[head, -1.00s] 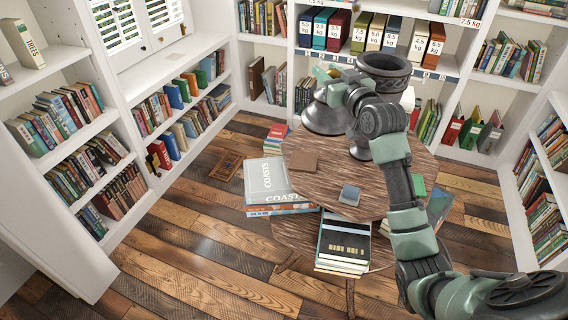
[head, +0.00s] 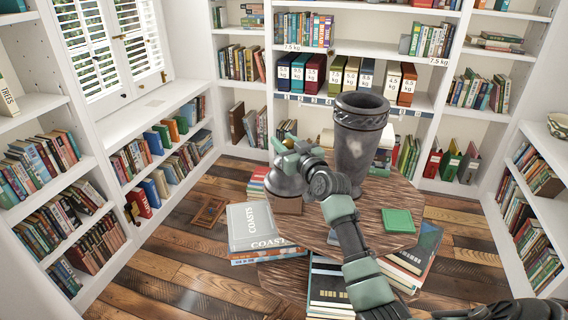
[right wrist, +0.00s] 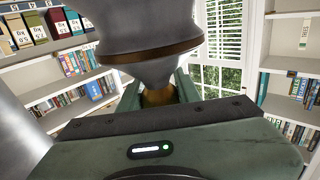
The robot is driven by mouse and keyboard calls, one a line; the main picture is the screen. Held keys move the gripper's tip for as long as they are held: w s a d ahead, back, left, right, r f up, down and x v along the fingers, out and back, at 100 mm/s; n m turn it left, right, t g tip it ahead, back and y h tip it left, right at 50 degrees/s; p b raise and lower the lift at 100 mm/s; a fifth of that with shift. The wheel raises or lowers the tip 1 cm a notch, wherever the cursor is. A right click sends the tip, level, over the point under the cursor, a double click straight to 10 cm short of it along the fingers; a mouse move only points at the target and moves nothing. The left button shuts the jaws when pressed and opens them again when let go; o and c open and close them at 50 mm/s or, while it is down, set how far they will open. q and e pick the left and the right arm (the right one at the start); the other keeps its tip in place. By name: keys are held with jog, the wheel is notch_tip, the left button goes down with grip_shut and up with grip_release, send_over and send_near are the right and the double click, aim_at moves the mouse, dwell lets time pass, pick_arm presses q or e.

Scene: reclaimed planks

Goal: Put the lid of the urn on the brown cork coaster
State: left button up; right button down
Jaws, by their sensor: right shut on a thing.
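The lid (head: 262,181), a grey metallic dome with a brass-coloured knob, is held by my right gripper (head: 287,146) at the left of the round table. In the right wrist view the gripper (right wrist: 157,95) is shut on the knob, with the lid's grey body (right wrist: 150,65) beyond it. The brown cork coaster (head: 288,207) lies on the table, partly hidden by the lid, which appears above it; contact cannot be told. The urn (head: 357,150), dark grey and open-topped, stands upright to the right. My left gripper is not in view.
A green coaster (head: 398,220) lies at the table's right. A blue-grey coaster (head: 333,237) is mostly hidden by my arm. Book stacks (head: 256,228) stand around the wooden table (head: 375,232). Bookshelves line the walls.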

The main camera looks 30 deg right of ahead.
jog(key=shift+f+b, duration=0.5)
jog(key=shift+f, duration=2.75)
jog(key=c, duration=1)
grip_release()
jog(key=shift+f, duration=0.25)
jog(key=shift+r, duration=0.15)
jog(key=s+a, duration=0.1)
jog(key=s, duration=1.1)
